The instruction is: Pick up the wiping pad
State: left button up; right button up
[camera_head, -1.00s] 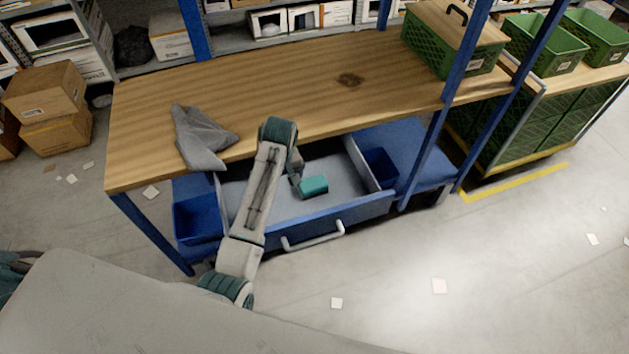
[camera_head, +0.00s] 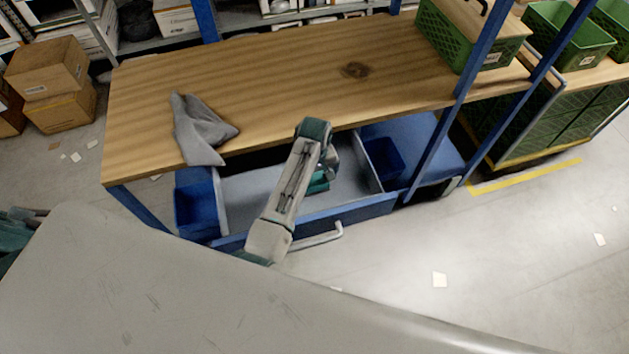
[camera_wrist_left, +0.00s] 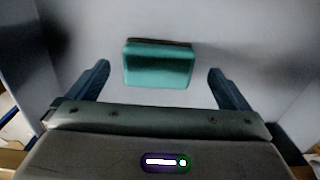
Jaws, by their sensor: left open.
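The wiping pad, a teal block with a dark back edge, lies on the grey floor of the open blue drawer. In the head view the pad (camera_head: 318,184) is partly hidden behind my left arm. In the left wrist view the whole teal face of the pad (camera_wrist_left: 158,67) shows, a little beyond and between the fingertips. My left gripper (camera_wrist_left: 158,80) is open, one finger to each side, with clear gaps to the pad. In the head view my left gripper (camera_head: 328,170) reaches down into the drawer, its fingers mostly hidden. My right gripper is not in view.
The drawer (camera_head: 345,213) is pulled out under the wooden worktop (camera_head: 270,85), whose front edge is close behind my arm. Blue bins (camera_head: 384,158) flank the drawer space. Blue posts (camera_head: 470,85) stand right.

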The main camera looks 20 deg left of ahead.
aim_at(315, 183)
pick_arm(q)
notch_tip(315, 183, down, 3)
jog(key=shift+d+f+p, duration=0.1)
jog(key=shift+p, duration=0.5)
jog(key=shift+s+f, duration=0.1)
jog(key=shift+f, duration=0.45)
jog(key=c, duration=0.9)
notch_tip(315, 183, up, 9)
jog(key=shift+f+b, duration=0.1)
jog(key=shift+b, duration=1.05)
jog(key=shift+r, duration=0.7)
